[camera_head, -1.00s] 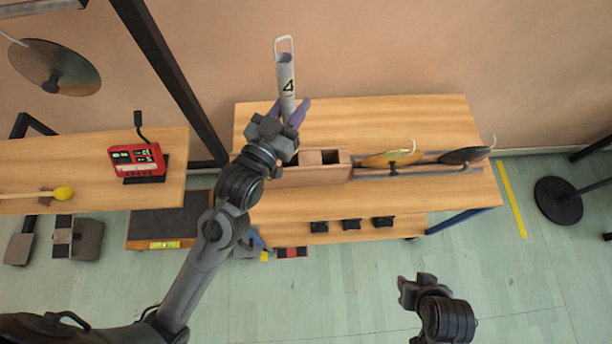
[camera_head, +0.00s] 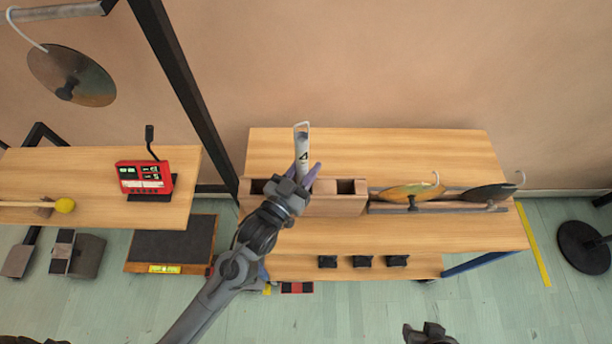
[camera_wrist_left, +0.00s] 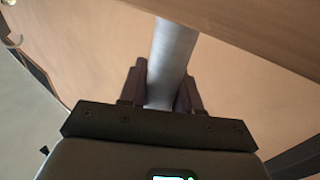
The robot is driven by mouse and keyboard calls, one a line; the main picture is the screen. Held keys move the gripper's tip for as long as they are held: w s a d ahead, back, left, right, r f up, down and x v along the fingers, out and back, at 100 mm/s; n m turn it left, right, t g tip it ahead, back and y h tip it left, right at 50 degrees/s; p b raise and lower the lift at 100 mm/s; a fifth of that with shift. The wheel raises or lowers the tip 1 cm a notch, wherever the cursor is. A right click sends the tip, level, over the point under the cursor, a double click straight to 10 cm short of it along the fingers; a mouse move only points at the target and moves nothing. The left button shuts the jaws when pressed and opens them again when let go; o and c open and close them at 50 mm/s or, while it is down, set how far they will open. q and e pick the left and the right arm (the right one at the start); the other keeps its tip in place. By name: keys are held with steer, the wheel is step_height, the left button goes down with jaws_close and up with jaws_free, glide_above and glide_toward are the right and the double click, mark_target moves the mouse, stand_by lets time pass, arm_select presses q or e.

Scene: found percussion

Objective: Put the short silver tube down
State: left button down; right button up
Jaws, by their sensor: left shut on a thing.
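The short silver tube (camera_head: 302,152) is marked with a 4 and has a pale wire loop at its top. It stands roughly upright in my left gripper (camera_head: 307,178), whose purplish fingers are shut on it. In the left wrist view the tube (camera_wrist_left: 171,65) runs up between the two dark fingers (camera_wrist_left: 163,90). The gripper is over the wooden box with compartments (camera_head: 335,205) on the table. The tube's lower end is hidden by the gripper. Part of my right arm (camera_head: 428,333) shows at the bottom edge, but its fingers are not clear.
Two discs with hooks, one gold (camera_head: 412,191) and one dark (camera_head: 490,192), stand in a rack right of the box. A red device (camera_head: 146,177) and a yellow-headed mallet (camera_head: 64,205) are on the left table. The table (camera_head: 430,150) is bare behind the rack.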

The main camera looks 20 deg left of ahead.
arm_select(q)
step_height(320, 180, down, 4)
steer(key=shift+r+b, duration=0.15)
steer(key=shift+b, duration=0.4)
steer(key=shift+s+a+f, duration=0.1)
steer(key=shift+f, duration=0.8)
steer(key=c, duration=0.8)
jaws_free()
steer(key=shift+f, duration=0.15)
steer(key=v, duration=0.4)
steer(key=r+p+v, duration=0.1)
steer(key=v, duration=0.2)
steer(key=r+v, duration=0.1)
steer(key=v, duration=0.3)
steer(key=shift+s+p, duration=0.35)
